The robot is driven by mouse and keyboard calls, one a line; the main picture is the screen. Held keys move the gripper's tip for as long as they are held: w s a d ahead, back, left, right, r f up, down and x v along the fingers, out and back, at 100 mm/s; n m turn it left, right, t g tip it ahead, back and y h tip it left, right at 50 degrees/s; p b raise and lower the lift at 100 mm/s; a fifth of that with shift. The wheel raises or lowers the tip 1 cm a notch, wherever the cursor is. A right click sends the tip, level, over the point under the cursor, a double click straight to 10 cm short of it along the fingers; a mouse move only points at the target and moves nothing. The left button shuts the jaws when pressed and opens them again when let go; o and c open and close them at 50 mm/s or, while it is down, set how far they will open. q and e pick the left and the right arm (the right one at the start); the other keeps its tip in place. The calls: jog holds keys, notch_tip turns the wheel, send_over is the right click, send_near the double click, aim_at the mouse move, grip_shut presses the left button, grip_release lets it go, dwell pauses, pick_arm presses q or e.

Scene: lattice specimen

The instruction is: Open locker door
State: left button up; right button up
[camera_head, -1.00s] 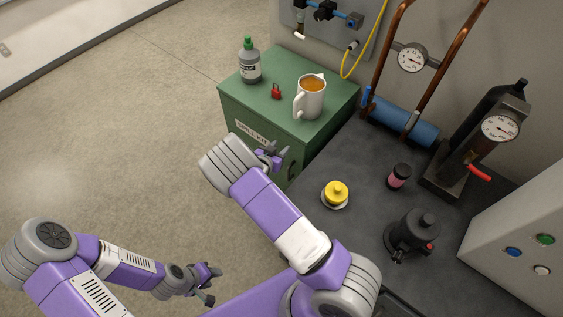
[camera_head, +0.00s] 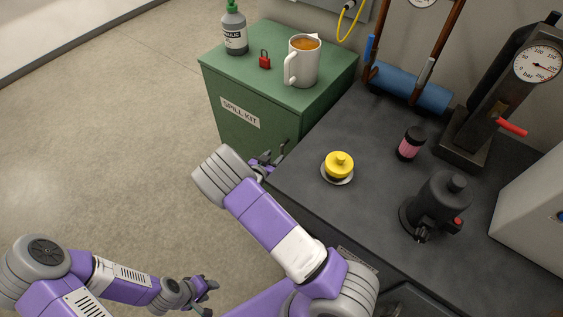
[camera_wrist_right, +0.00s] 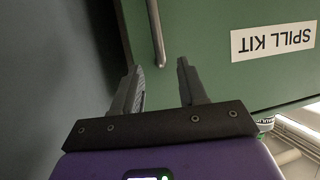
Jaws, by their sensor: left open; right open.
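The locker is a green cabinet (camera_head: 245,128) with a SPILL KIT label, standing at the left end of the dark bench; its door looks shut. In the right wrist view the green door (camera_wrist_right: 215,25) fills the upper right, with a grey bar handle (camera_wrist_right: 156,35) on it. My right gripper (camera_wrist_right: 160,68) is open, its fingertips on either side of the handle's near end in the picture; I cannot tell whether they touch it. In the head view my right gripper (camera_head: 270,160) is by the cabinet's front, beside the bench edge. My left gripper (camera_head: 208,291) is open over the floor, away from the cabinet.
On the cabinet top are a grey bottle (camera_head: 234,32), a red padlock (camera_head: 265,60) and a mug (camera_head: 302,65). The bench (camera_head: 375,205) holds a yellow-topped item (camera_head: 339,165), a pink-labelled jar (camera_head: 411,143) and a black device (camera_head: 435,207). The floor at left is clear.

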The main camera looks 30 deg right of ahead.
aim_at(281, 153)
jog(key=b+x, duration=0.1)
jog(key=x, duration=0.1)
jog(key=f+b+x, duration=0.1)
jog(key=x, duration=0.5)
jog(key=shift+a+f+b, duration=0.15)
jog(key=shift+f+b, duration=0.05)
jog(key=shift+b, duration=0.2)
pick_arm(q)
notch_tip(281, 153, down, 4)
jog(key=shift+r, duration=0.15)
pick_arm(e)
jog(key=shift+s, duration=0.1)
grip_shut()
